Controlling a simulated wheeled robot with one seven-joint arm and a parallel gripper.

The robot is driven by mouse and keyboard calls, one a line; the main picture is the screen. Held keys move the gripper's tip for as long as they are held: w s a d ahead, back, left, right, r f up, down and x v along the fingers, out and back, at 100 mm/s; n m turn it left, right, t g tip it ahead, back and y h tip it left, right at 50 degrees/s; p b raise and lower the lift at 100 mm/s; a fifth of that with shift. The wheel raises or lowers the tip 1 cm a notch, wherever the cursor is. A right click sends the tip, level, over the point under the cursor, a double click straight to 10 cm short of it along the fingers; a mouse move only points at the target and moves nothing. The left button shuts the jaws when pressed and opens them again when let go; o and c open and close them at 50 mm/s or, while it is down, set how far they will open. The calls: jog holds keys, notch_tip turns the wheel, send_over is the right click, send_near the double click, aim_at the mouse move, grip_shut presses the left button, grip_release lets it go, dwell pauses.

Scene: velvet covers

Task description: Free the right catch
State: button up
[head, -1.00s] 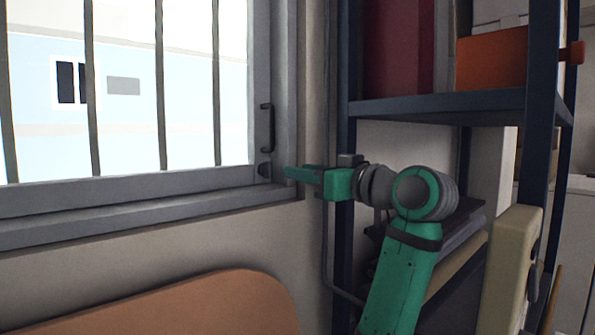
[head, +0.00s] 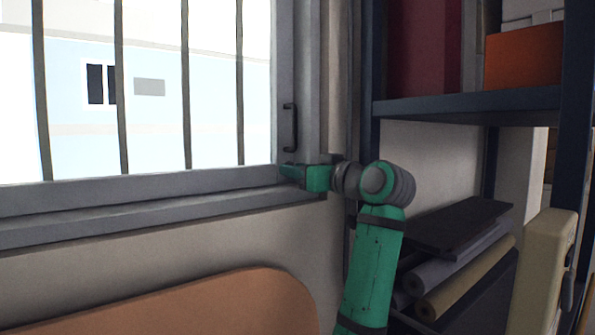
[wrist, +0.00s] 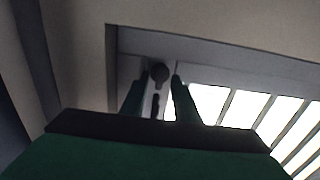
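The window's right catch is a dark round knob (wrist: 160,70) at the sash's lower corner in the wrist view. In the head view my gripper (head: 287,172) reaches left to the lower right corner of the window sash (head: 200,180) and hides the catch. In the wrist view my gripper (wrist: 161,80) is open, with one green finger on either side of the knob at the tips. A gap shows beside the knob; I cannot tell how deep it sits between the fingers. A dark bar handle (head: 290,127) stands on the sash's right stile, above my gripper.
Vertical bars (head: 186,90) stand behind the glass. A dark blue shelf unit (head: 470,107) with an orange box (head: 524,56) and rolled mats (head: 465,275) is close on the right. A brown rounded panel (head: 220,305) stands below the window.

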grip_shut()
jog(key=shift+m, duration=0.3)
jog(key=m, duration=0.6)
jog(key=shift+w, duration=0.1)
jog(key=m, duration=0.5)
jog(key=shift+d+m, duration=0.15)
jog(key=shift+m, duration=0.15)
jog(key=m, duration=0.5)
jog(key=shift+f+m, duration=0.15)
jog(key=shift+m, duration=0.15)
grip_release()
jog(key=shift+w, duration=0.1)
